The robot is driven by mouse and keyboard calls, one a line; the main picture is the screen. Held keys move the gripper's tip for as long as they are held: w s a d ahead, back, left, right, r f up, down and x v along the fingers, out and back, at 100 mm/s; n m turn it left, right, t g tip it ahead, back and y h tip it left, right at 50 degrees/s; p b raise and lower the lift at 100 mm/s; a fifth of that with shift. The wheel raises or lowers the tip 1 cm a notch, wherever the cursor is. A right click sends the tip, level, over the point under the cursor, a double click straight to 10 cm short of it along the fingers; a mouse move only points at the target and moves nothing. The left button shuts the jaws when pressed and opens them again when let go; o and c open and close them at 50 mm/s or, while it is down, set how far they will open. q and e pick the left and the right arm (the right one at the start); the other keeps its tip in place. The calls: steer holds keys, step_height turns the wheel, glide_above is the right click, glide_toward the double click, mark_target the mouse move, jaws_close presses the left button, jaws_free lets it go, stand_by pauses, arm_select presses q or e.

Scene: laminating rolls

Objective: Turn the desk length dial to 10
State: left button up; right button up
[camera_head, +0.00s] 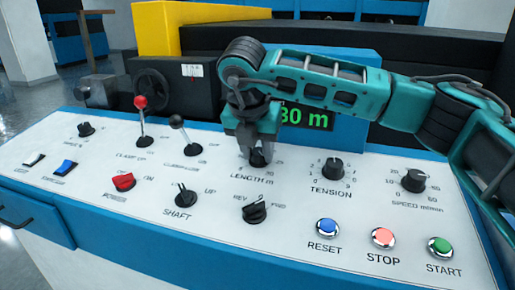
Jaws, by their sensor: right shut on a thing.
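The length dial (258,158) is a black knob on the white desk panel, with the label "LENGTH m" below it. My right gripper (257,150) comes down on it from above, shut on the knob with its fingers at the knob's sides. The gripper hides most of the dial and its scale, so its setting cannot be read. A display (307,117) behind shows green digits that read "30 m", its left end partly covered by my gripper. My left gripper is not in view.
Right of the dial are the tension knob (332,168) and speed knob (414,180). The direction knob (255,212) is in front. Reset (327,229), stop (383,238) and start (440,247) buttons line the front right. Two levers, red-topped (141,102) and black-topped (177,121), stand at left.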

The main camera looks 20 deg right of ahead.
steer(key=c, duration=0.3)
steer(key=shift+n, duration=0.3)
